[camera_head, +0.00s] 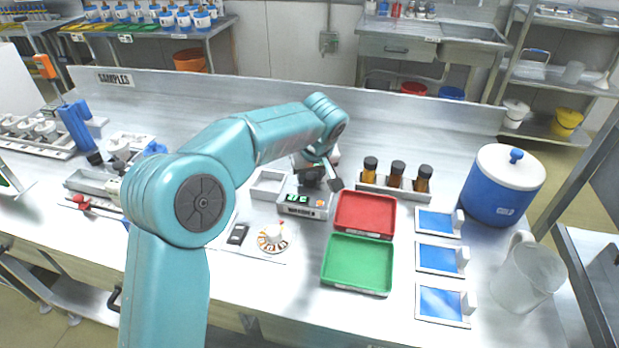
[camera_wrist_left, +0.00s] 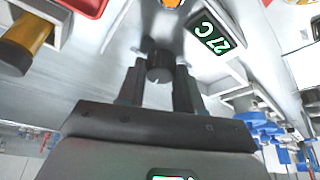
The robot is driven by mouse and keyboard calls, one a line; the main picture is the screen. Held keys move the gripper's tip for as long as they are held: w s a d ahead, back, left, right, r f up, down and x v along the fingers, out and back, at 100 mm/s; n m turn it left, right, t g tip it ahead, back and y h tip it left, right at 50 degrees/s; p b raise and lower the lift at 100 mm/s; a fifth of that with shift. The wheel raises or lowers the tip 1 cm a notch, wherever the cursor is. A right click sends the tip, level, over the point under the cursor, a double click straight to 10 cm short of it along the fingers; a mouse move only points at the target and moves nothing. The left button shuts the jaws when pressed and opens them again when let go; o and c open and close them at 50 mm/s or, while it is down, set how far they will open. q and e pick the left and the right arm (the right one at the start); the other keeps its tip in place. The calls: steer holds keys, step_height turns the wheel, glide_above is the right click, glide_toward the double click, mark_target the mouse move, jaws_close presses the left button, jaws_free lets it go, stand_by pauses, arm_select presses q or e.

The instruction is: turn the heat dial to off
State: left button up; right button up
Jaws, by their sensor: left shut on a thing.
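The warmer (camera_head: 303,210) is a grey box with a label and small green displays on the bench in the head view. In the left wrist view its display (camera_wrist_left: 208,36) reads about 27 C. The heat dial (camera_wrist_left: 160,66) is a dark round knob with a pale mark. My left gripper (camera_wrist_left: 158,82) has one finger on each side of the dial and is shut on it. In the head view my left gripper (camera_head: 319,180) is over the warmer, and the dial cannot be made out there. My right gripper is not in view.
A red tray (camera_head: 365,213) and a green tray (camera_head: 357,263) lie right of the warmer. Brown bottles (camera_head: 397,176) stand in a rack behind. A blue container (camera_head: 500,187) and clear jug (camera_head: 527,275) stand far right.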

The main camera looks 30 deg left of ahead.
arm_select(q)
steer(key=n+y, duration=0.1)
steer(key=n, duration=0.1)
steer(key=shift+w+d+r+n+g, duration=0.1)
steer(key=shift+n+g, duration=0.2)
steer(key=shift+g, duration=0.1)
steer(key=shift+w+n+g+p, duration=0.1)
steer(key=shift+n+g+p, duration=0.7)
steer(key=shift+n, duration=1.3)
steer(key=o, duration=1)
steer(key=p+v, duration=0.4)
steer(key=v, duration=1.2)
steer(key=shift+d, duration=0.35)
